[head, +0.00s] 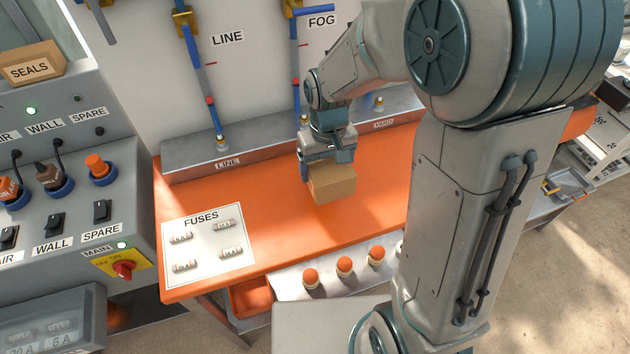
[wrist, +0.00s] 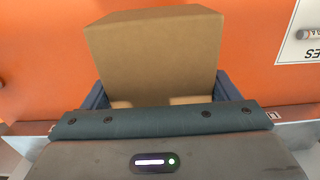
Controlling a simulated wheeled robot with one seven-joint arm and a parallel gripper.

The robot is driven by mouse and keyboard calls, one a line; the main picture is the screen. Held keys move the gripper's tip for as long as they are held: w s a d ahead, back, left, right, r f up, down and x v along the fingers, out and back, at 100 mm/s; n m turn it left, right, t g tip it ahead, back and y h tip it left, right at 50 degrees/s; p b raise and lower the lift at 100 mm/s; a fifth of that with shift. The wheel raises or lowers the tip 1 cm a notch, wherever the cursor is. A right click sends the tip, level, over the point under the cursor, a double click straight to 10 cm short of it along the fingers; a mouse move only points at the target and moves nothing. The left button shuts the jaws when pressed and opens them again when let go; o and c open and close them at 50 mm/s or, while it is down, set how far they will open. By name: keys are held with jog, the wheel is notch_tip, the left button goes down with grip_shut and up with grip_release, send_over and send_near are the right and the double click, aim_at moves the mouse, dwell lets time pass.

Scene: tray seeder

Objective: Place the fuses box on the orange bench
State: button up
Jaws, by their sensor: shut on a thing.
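A plain brown cardboard box (head: 333,184) is between the fingers of my gripper (head: 325,172), over the middle of the orange bench (head: 278,232). No label shows on the faces I see, so I cannot read whether it is the fuses box. In the wrist view the box (wrist: 155,50) fills the space between the two blue fingers, with the orange surface (wrist: 50,60) behind it. My gripper is shut on the box. I cannot tell whether the box's underside touches the bench or is slightly above it.
A white FUSES card (head: 208,246) with several fuses lies on the bench's left part. A grey ledge (head: 260,143) with upright pipes runs along the back. Orange-capped knobs (head: 344,266) line the front. A SEALS box (head: 32,66) sits on the left control panel.

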aim_at(314, 174)
jog(key=a, duration=0.1)
jog(key=f, duration=0.1)
jog(key=a, duration=0.1)
jog(key=shift+s+a+f, duration=0.25)
jog(key=shift+a+f, duration=0.1)
jog(key=shift+f, duration=0.05)
jog(key=shift+f+p, duration=0.3)
jog(key=shift+f, duration=1.65)
jog(key=shift+f, duration=0.1)
jog(key=o, duration=1.1)
jog(key=shift+c, duration=0.2)
notch_tip(314, 174, up, 12)
jog(key=shift+r, duration=0.15)
jog(key=s+d+r+m+t, duration=0.3)
jog(key=s+d+r, duration=0.2)
jog(key=s+d, duration=0.7)
jog(key=shift+s+r, duration=0.15)
jog(key=shift+s, duration=0.25)
